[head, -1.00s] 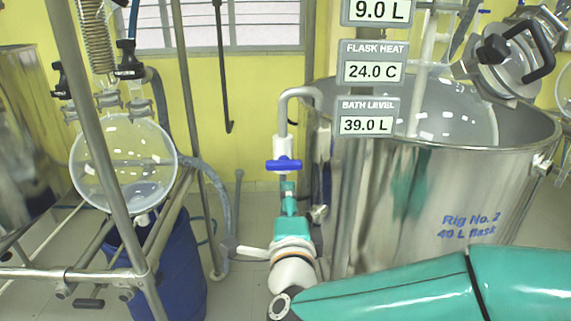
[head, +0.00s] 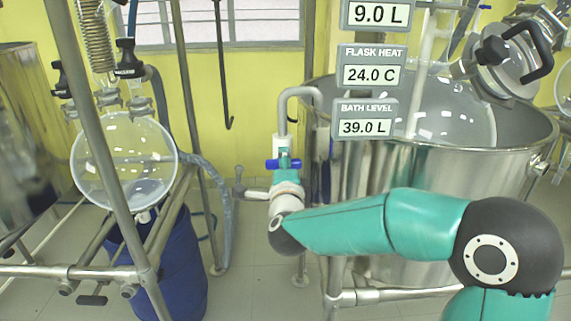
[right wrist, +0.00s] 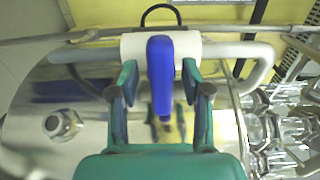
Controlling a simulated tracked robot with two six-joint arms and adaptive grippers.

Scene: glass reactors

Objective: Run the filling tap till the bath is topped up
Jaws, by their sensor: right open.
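The filling tap is a white valve body (head: 281,145) with a blue handle (head: 271,164) on a grey bent pipe at the bath's left side. In the right wrist view the blue handle (right wrist: 161,75) lies between the two fingers. My right gripper (head: 286,160) is open at the handle, reaching up from below; it also shows in the right wrist view (right wrist: 160,92), with a finger on each side and gaps visible. The steel bath (head: 450,165) holds a large glass flask (head: 440,110). The bath level display (head: 367,127) reads 39.0 L. My left gripper is not in view.
A flask heat display (head: 371,75) reads 24.0 C. At the left, a metal frame carries a round glass flask (head: 122,160) above a blue drum (head: 165,265). Floor is clear below the tap.

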